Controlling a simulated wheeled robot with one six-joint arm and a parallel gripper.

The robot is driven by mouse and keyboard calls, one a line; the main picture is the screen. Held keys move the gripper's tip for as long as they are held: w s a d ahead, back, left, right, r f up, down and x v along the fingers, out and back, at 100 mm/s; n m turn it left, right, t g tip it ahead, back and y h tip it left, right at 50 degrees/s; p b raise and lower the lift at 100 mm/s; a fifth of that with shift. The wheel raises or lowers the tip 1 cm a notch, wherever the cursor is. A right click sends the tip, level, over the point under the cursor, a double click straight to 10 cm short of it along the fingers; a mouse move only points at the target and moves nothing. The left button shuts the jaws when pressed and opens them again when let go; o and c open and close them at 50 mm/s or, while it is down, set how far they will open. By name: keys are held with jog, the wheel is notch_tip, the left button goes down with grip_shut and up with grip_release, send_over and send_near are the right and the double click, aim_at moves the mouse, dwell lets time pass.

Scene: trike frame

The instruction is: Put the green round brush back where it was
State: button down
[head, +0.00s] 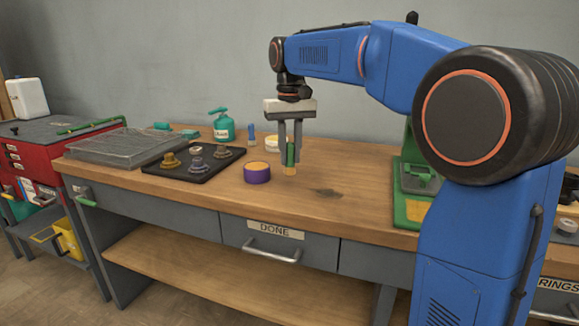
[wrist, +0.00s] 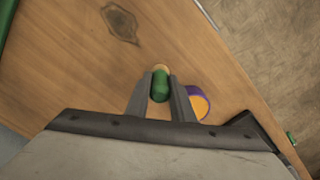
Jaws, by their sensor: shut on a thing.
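My gripper (head: 290,137) is shut on the green round brush (head: 290,155), which hangs upright between the fingers with its tan bristle end down. In the head view the bristle end is close above the wooden bench or touching it; I cannot tell which. In the wrist view the brush (wrist: 160,86) shows its green handle between the two fingertips (wrist: 160,80). A purple round tub (head: 257,174) with an orange-yellow top stands on the bench just left of the brush; it also shows in the wrist view (wrist: 199,104), right of the fingers.
A blue-handled brush (head: 252,134), a pale round tub (head: 272,144) and a teal oil can (head: 222,126) stand behind. A green machine (head: 412,209) is at right. Bench between is clear.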

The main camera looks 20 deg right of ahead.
aim_at(290, 166)
jog(key=shift+f, duration=1.9)
jog(key=shift+f, duration=0.1)
jog(key=c, duration=1.5)
grip_release()
jog(key=shift+c, duration=0.2)
notch_tip(290, 166, up, 12)
jog(key=shift+r, duration=0.15)
jog(key=shift+s, duration=0.1)
